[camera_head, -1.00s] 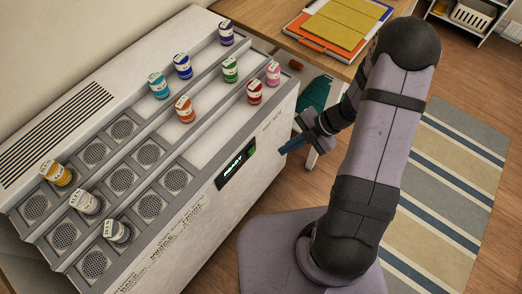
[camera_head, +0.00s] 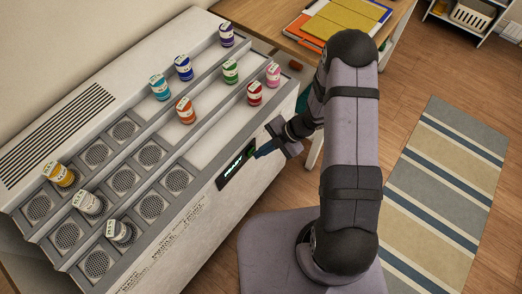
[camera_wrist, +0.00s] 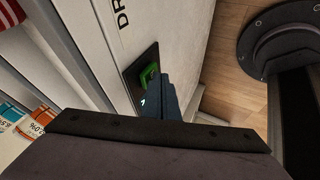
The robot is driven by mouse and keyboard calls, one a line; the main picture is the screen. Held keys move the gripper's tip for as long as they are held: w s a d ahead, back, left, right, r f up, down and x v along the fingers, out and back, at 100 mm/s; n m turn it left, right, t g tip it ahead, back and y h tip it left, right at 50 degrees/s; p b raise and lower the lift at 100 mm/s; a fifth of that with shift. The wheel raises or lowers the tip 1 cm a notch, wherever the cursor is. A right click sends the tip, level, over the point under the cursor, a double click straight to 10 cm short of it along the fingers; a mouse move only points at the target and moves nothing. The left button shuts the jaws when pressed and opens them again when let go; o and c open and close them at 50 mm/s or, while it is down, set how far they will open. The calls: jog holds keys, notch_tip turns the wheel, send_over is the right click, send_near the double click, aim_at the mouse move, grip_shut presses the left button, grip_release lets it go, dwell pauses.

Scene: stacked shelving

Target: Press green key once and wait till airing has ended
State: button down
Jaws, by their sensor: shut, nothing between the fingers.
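The green key (camera_wrist: 148,76) sits on a dark display panel (camera_head: 234,168) on the front face of the white stepped machine. In the head view the panel shows lit text too small to read surely, and my gripper hides the key's end of it. My gripper (camera_head: 260,153) is shut and empty, its blue fingertips at the panel's right end. In the wrist view the fingers (camera_wrist: 166,92) are together, just beside and over the green key's lower right. I cannot tell whether they touch it.
The stepped machine (camera_head: 200,158) carries several coloured jars, including a red jar (camera_head: 255,93) and a pink jar (camera_head: 273,75) near its right end. A wooden table (camera_head: 275,30) with folders stands behind. Floor to the right is open, with a striped rug (camera_head: 440,190).

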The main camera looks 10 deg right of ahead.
jog(key=shift+w+a+r+p, duration=0.1)
jog(key=shift+w+a+p, duration=0.2)
jog(key=shift+w+a, duration=0.45)
jog(key=shift+w+r, duration=0.1)
dwell(0.3)
jog(key=s+d+r, duration=0.4)
jog(key=d+r, duration=0.3)
jog(key=d, duration=0.2)
jog(key=shift+r, duration=0.3)
dwell(0.8)
